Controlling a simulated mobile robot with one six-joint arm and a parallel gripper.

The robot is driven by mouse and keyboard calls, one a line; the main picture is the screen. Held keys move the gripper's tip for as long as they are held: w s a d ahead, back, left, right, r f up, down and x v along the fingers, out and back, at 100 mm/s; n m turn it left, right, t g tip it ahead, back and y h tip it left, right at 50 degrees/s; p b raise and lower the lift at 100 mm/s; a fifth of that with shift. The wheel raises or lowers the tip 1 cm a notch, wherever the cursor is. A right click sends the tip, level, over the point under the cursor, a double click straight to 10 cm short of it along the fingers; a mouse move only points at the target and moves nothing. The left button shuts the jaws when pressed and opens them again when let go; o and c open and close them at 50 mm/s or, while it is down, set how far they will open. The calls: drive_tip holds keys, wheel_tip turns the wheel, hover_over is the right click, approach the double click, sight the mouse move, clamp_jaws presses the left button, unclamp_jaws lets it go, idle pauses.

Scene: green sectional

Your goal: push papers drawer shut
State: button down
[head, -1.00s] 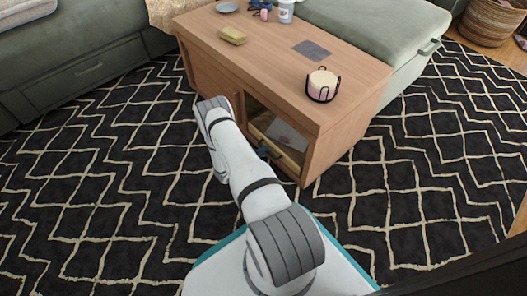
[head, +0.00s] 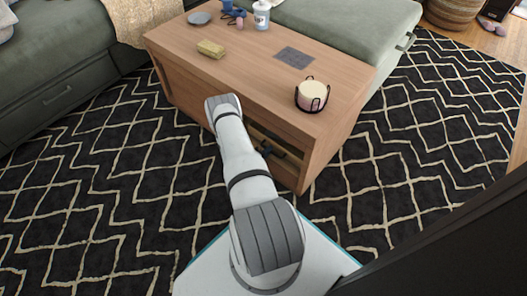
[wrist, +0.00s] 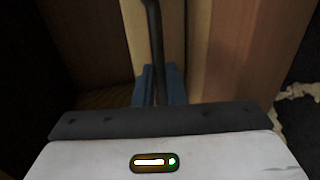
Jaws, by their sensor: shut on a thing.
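The papers drawer (wrist: 172,35) is a pale wood front in the lower opening of the wooden coffee table. In the head view it is mostly hidden by my arm, and no papers show. In the wrist view a dark bar handle (wrist: 152,25) runs down between the blue fingers of my gripper (wrist: 160,88), which is shut on it. My gripper (head: 266,149) also shows at the table's open front in the head view. How far the drawer stands out is hard to tell.
The coffee table (head: 245,65) bears a candle in a black holder (head: 312,95), a yellow sponge (head: 211,49), a grey plate (head: 199,18), a white bottle (head: 262,14) and a dark flat square (head: 294,57). A green sofa (head: 60,60) stands left. Patterned rug (head: 420,150) lies clear at right.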

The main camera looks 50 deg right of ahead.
drive_tip(key=c, duration=1.5)
unclamp_jaws()
drive_tip(key=shift+d, duration=0.1)
drive_tip(key=p+v, duration=0.3)
drive_tip(key=v, duration=0.4)
drive_tip(key=shift+a, duration=0.45)
drive_tip(key=shift+r, duration=0.1)
